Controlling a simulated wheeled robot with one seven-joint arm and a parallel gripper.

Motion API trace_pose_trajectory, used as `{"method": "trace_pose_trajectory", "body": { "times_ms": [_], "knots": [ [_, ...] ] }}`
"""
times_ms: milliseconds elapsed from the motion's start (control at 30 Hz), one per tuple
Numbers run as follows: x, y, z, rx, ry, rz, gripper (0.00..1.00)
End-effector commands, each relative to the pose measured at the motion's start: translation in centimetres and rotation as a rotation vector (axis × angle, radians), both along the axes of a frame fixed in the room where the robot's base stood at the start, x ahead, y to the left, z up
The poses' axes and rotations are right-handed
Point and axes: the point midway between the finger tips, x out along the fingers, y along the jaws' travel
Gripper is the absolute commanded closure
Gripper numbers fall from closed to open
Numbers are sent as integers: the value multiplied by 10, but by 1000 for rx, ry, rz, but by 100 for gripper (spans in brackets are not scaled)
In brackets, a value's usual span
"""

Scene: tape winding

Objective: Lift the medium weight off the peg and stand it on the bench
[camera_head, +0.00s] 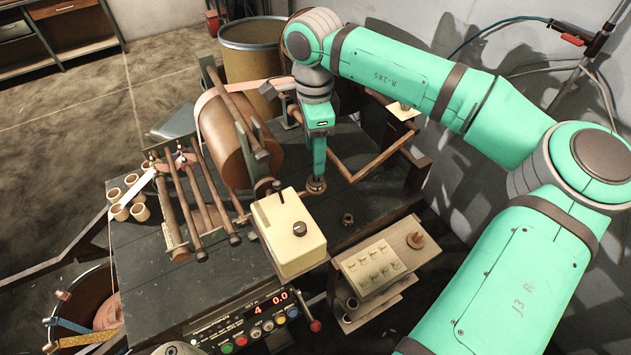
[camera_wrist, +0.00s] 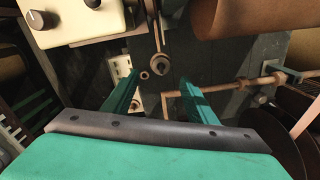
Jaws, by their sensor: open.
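My gripper (camera_head: 317,172) points down over the dark bench (camera_head: 160,285), right of the large brown roll. In the wrist view its two green fingers (camera_wrist: 160,82) are apart, with nothing between them held. A round, ringed metal piece (camera_wrist: 160,67) lies just beyond and between the fingertips, at the end of a thin rod. It looks like a weight on the peg, but I cannot tell its size class. In the head view it shows just under the fingertips (camera_head: 316,186). A smaller brown ring-like piece (camera_head: 348,218) sits on the bench to the right; it also shows in the wrist view (camera_wrist: 144,75).
A cream box with a knob (camera_head: 297,240) stands close in front of my gripper. The brown roll (camera_head: 225,145) is on its left, a bent brown bar (camera_head: 365,168) on its right. Bare bench surrounds the smaller piece.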

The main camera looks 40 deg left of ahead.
Motion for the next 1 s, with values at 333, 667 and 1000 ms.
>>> {"method": "trace_pose_trajectory", "body": {
  "times_ms": [333,667,1000],
  "knots": [
    [0,-1,-45,3,4,-2,48],
    [4,0,-77,3,5,-3,48],
    [5,0,-98,4,3,-3,48]
  ]
}}
